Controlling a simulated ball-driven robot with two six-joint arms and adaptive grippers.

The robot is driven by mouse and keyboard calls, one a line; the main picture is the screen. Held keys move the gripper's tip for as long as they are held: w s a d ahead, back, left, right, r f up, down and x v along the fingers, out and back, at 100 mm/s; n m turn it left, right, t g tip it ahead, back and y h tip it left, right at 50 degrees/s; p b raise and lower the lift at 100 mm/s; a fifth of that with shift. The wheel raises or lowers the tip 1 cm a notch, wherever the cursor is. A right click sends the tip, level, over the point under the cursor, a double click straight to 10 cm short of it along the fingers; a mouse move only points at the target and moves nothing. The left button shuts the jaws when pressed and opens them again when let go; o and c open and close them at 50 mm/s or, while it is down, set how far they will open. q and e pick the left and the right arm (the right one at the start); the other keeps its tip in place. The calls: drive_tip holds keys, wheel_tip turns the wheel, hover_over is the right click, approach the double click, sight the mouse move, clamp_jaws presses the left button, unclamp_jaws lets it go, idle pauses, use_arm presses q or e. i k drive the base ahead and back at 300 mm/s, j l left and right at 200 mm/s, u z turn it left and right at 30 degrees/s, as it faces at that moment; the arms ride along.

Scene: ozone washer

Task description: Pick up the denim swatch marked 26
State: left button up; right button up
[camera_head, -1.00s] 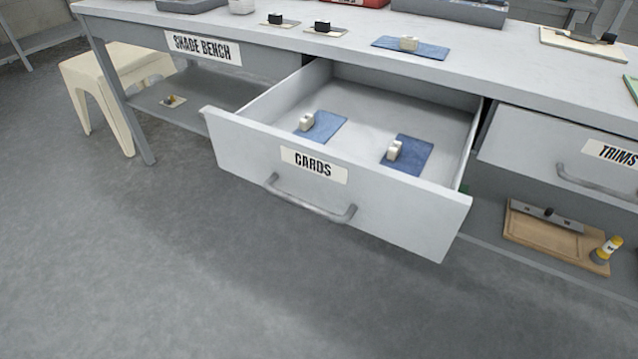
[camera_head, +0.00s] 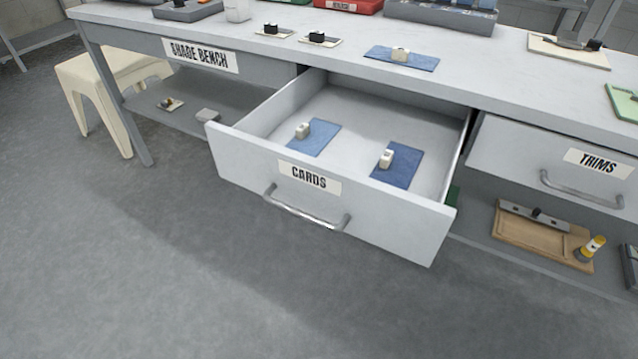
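Two blue denim swatches lie flat in the open CARDS drawer (camera_head: 250,168). The left swatch (camera_head: 321,139) is lighter blue and has a small pale block on its left part. The right swatch (camera_head: 404,168) is darker and also carries a pale block. A third blue swatch (camera_head: 420,62) with a cream block lies on the bench top. No number is readable on any of them, so I cannot tell which is marked 26. Neither gripper shows in the head view.
The SHADE BENCH (camera_head: 520,84) carries small black-knobbed cards, a red box (camera_head: 350,5) and a grey tray (camera_head: 440,14). The TRIMS drawer (camera_head: 545,165) is at the right. A cream stool (camera_head: 95,85) stands left. The floor in front is clear.

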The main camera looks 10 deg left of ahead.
sight(397, 166)
drive_tip(key=l+u, duration=0.4)
drive_tip(key=k+l+u, duration=0.1)
drive_tip(key=u, duration=0.25)
drive_tip(key=k+l+u, duration=0.1)
drive_tip(key=l+u, duration=0.3)
